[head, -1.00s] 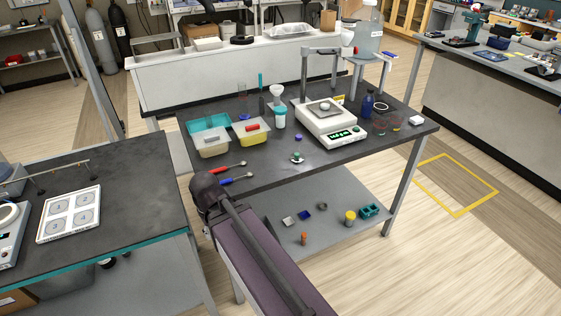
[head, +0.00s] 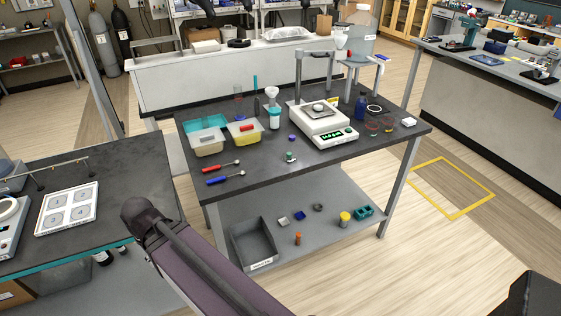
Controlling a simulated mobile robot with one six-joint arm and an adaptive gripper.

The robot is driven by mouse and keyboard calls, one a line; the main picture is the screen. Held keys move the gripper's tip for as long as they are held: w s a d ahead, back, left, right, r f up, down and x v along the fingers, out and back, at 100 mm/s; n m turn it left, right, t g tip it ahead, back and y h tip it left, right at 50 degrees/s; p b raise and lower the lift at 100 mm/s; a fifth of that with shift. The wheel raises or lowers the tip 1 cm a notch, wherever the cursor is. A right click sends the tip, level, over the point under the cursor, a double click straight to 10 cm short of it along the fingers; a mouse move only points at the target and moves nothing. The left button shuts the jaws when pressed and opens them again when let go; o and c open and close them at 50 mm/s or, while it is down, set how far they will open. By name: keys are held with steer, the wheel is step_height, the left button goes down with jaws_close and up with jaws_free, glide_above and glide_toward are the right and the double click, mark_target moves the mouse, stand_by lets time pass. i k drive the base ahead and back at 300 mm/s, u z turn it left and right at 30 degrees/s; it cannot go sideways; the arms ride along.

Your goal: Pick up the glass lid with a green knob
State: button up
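The glass lid with a green knob (head: 290,157) lies on the dark bench top (head: 265,166), near its front edge and in front of the balance. It looks small and clear, with the green knob on top. Nothing touches it. My arm's dark and purple link reaches up from the bottom of the head view, left of and below the lid. My gripper cannot be made out in this view, so its fingers are hidden from me.
Left of the lid lie a red-handled spoon (head: 221,167) and a blue-handled one (head: 226,179). A small purple piece (head: 292,138) and the white balance (head: 321,126) stand behind it. A grey bin (head: 254,243) and several small items are on the lower shelf.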

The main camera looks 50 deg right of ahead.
mark_target(289, 157)
steer(key=u, duration=0.1)
steer(key=k, duration=1.45)
steer(key=z, duration=1.55)
steer(key=i, duration=0.9)
steer(key=u, duration=0.1)
